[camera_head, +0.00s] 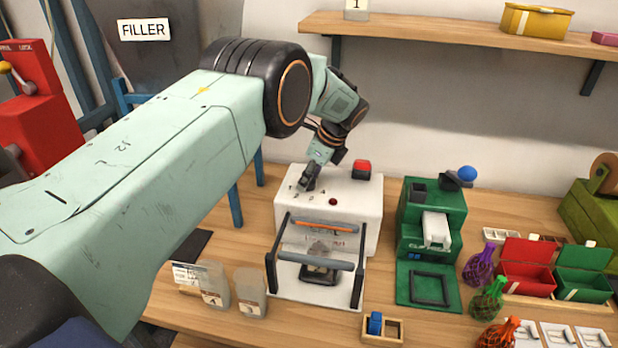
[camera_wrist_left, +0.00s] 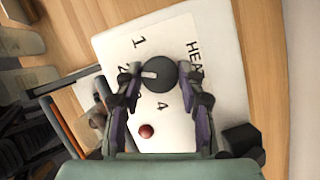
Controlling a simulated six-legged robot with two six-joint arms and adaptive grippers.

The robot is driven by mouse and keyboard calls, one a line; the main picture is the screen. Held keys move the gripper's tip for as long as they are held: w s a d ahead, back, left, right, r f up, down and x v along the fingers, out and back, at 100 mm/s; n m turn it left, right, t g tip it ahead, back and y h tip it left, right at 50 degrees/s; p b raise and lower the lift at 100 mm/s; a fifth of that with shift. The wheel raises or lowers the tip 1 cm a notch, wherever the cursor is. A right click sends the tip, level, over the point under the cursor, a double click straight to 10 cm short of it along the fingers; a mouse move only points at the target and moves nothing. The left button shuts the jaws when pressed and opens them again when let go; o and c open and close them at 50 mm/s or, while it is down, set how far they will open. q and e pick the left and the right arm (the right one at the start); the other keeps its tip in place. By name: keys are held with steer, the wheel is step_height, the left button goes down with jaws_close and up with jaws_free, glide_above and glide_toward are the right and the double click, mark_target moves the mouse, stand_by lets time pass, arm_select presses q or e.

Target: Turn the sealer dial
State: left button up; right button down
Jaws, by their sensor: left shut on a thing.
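The sealer (camera_head: 350,225) is a white box on the table with a bar frame at its front. Its dark round dial (camera_wrist_left: 160,75) shows in the left wrist view, with a white pointer mark facing picture-left, toward the 2. The numbers 1 and 4 and part of the word HEAT are printed around it. My left gripper (camera_head: 309,182) reaches down onto the sealer's top; in the wrist view its fingers (camera_wrist_left: 160,84) are shut on the dial from both sides. In the head view the gripper hides the dial. My right gripper is not in view.
A red button (camera_head: 361,168) and a small red knob (camera_head: 333,201) sit on the sealer's top. A green machine (camera_head: 432,215) stands to its right. Clear cups (camera_head: 250,291) and a wooden tray (camera_head: 383,330) are near the front. A shelf (camera_head: 450,32) hangs above.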

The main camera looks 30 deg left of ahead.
arm_select(q)
steer(key=shift+w+d+r, duration=0.1)
steer(key=o, duration=1.1)
steer(key=shift+o, duration=0.3)
steer(key=v, duration=1.2)
